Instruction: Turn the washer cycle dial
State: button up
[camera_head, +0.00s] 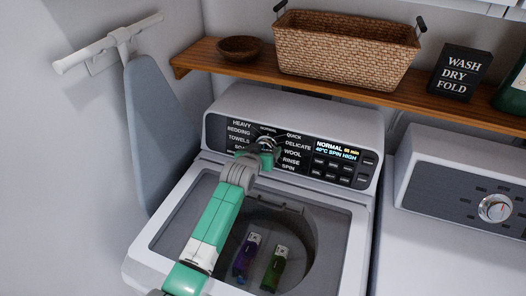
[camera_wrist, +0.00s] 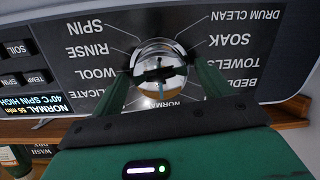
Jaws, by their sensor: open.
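The washer cycle dial (camera_wrist: 158,58) is a round, shiny chrome knob on the washer's black control panel (camera_head: 225,131). In the wrist view the panel appears upside down, with cycle names around the dial. The head view shows only the dial's top edge (camera_head: 265,139); my gripper covers the rest. My gripper (camera_head: 262,150) is in front of the dial and open. In the wrist view its two green fingers (camera_wrist: 162,72) are on either side of the dial; I cannot tell whether they touch it. The panel display (camera_head: 337,150) reads NORMAL and 40°C SPIN HIGH.
A wooden shelf (camera_head: 215,66) with a wicker basket (camera_head: 345,50) runs above the panel. A dryer (camera_head: 450,165) stands at right, an ironing board (camera_head: 155,120) at left.

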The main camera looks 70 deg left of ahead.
jog(key=c, duration=1)
jog(key=shift+m+g+y, duration=0.3)
jog(key=shift+m+y, duration=0.1)
jog(key=shift+m, duration=2.3)
jog(key=o, duration=1)
